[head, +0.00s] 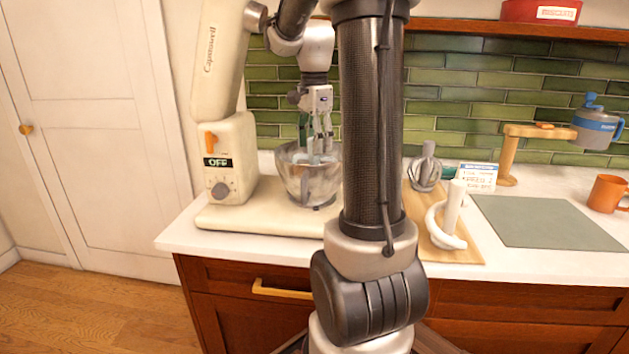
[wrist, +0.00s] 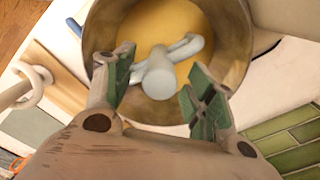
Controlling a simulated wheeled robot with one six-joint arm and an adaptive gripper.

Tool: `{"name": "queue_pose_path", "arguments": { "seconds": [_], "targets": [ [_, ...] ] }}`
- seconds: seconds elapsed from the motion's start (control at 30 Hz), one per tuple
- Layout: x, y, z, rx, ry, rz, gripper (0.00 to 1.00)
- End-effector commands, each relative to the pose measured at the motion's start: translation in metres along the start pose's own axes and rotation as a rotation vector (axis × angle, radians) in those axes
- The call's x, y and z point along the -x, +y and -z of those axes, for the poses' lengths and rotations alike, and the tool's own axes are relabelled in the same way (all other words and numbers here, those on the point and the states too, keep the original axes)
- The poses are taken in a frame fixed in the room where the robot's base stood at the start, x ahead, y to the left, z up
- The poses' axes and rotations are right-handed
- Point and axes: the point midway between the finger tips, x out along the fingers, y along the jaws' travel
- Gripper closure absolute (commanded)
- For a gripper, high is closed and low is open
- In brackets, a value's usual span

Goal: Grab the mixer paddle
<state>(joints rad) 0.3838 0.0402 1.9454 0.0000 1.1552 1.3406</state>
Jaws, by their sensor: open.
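The mixer paddle (wrist: 158,78) is pale blue-grey and lies in the mixer bowl (wrist: 101,80), with its stem pointing up toward the wrist camera. Yellow batter surrounds it. The metal bowl (head: 297,178) stands on the mixer's base in the head view. My gripper (head: 321,140) points down into the bowl's mouth. In the wrist view my gripper (wrist: 161,88) is open, with one green-padded finger on each side of the stem. I see a gap between each pad and the stem. The paddle's lower part is sunk in the batter.
The cream stand mixer (head: 232,160) reads OFF, its head tilted up on the left. A grey whisk-like attachment (head: 426,168) and a white hook (head: 452,220) stand on a wooden board (head: 463,255) to the right. A grey-green mat (head: 548,222) lies bare beyond, near an orange mug (head: 606,192).

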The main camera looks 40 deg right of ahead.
Motion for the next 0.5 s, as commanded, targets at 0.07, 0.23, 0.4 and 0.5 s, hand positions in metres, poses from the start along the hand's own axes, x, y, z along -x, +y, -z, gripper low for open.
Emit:
{"name": "queue_pose_path", "arguments": {
  "seconds": [0.07, 0.23, 0.4, 0.5],
  "targets": [
    [0.0001, 0.0000, 0.0000, 0.000, 0.000, 0.000, 0.44],
    [0.0002, 0.0000, 0.0000, 0.000, 0.000, 0.000, 0.74],
    [0.0003, 0.0000, 0.0000, 0.000, 0.000, -0.001, 1.00],
    [0.0005, -0.0001, 0.0000, 0.000, 0.000, 0.000, 1.00]
  ]
}}
